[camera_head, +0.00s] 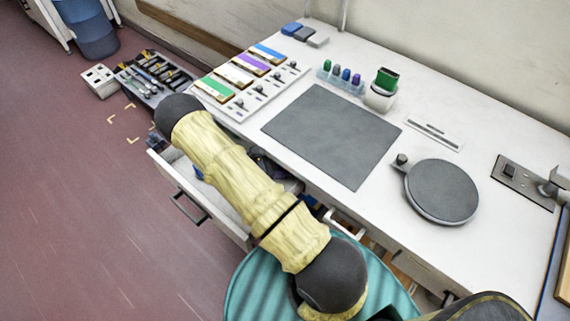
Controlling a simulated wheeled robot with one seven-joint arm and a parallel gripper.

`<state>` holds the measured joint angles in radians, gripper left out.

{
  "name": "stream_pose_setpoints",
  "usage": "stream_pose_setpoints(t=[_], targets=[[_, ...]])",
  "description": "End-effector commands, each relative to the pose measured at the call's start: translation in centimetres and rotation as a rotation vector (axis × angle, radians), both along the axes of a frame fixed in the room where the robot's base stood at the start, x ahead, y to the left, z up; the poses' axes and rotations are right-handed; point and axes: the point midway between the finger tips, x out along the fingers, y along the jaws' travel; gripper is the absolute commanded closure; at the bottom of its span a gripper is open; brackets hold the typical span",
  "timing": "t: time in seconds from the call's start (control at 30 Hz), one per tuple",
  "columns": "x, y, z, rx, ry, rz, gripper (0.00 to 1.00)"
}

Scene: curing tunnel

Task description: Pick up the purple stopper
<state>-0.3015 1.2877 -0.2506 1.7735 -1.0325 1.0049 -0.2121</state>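A small rack (338,84) of stoppered vials stands on the white bench near the back. One stopper in it looks purple (346,74), with blue and green ones beside it; they are small, so the shades are hard to tell. My arm crosses the lower left, over an open drawer and apart from the rack. My gripper does not show; I cannot make out its fingers.
A grey mat (333,136) lies in front of the rack. A white jar with a green top (382,88) stands just right of it, and a round dark plate (441,191) farther right. Coloured cards (244,78) lie left. The drawer (205,190) stands open.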

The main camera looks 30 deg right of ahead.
Motion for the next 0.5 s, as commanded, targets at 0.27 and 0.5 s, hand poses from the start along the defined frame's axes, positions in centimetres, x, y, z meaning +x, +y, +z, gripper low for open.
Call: stream_pose_setpoints(t=[0.27, 0.5], targets=[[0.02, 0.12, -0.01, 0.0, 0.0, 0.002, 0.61], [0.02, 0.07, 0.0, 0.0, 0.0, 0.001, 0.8]])
